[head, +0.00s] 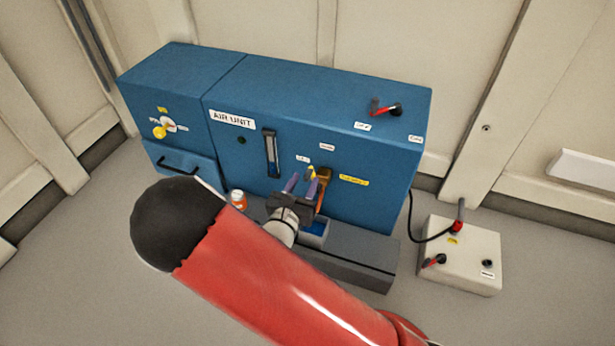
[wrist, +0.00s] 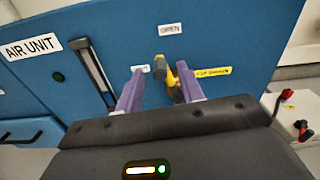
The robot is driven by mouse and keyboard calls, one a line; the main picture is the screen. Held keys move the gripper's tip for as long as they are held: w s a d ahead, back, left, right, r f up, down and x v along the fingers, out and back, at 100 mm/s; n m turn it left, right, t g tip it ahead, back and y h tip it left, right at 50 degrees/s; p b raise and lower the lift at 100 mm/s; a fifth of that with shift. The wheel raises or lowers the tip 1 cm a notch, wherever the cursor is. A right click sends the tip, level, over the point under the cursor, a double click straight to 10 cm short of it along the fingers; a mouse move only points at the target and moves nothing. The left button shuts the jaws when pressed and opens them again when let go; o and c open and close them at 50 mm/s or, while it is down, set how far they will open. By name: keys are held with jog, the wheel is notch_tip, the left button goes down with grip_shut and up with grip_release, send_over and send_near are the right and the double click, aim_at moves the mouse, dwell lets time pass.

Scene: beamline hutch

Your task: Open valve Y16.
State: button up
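A small valve with a yellow handle (head: 311,173) and a brass-brown body (head: 324,177) sits on the front of the blue air unit (head: 225,150). I cannot read Y16 on any label. My gripper (head: 301,183), with purple fingers, is in front of this valve. In the wrist view the fingers (wrist: 160,74) stand apart, and the yellow handle (wrist: 164,74) shows between them, nearer the right finger. I cannot tell whether a finger touches it. A white label reading OPEN (wrist: 171,28) is above the valve, and a yellow tag (wrist: 212,72) is to its right.
A red-handled valve (head: 386,108) is on the unit's top. A yellow knob (head: 160,131) is on the left cabinet. A grey ledge with a blue-lined bin (head: 314,237) and an orange bottle (head: 238,199) are below. A pale switch box (head: 460,262) stands on the right.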

aim_at(306, 181)
jog(key=shift+x, duration=1.5)
grip_shut()
